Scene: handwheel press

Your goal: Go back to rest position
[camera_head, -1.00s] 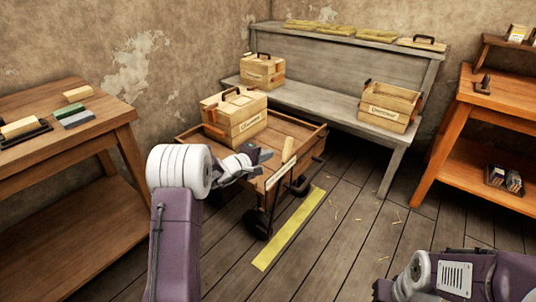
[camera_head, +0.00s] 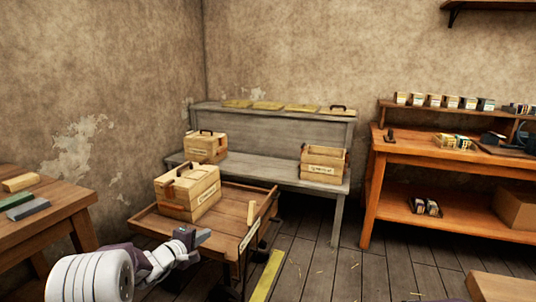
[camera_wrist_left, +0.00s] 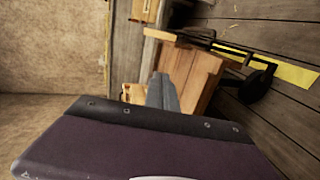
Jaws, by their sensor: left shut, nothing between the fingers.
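My left gripper (camera_head: 203,236) shows at the lower left of the head view, in front of the near edge of the wooden cart. Its fingers are together with nothing between them. In the left wrist view the shut fingers (camera_wrist_left: 162,92) point toward the cart (camera_wrist_left: 203,75), with no contact that I can make out. My right gripper is not in view.
The wooden cart (camera_head: 232,208) carries a lidded crate (camera_head: 188,192). Behind it a grey bench (camera_head: 262,172) holds another lidded crate (camera_head: 206,147) and an open crate (camera_head: 323,163). Workbenches stand left (camera_head: 60,212) and right (camera_head: 425,150). The floor (camera_head: 335,262) right of the cart is mostly clear.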

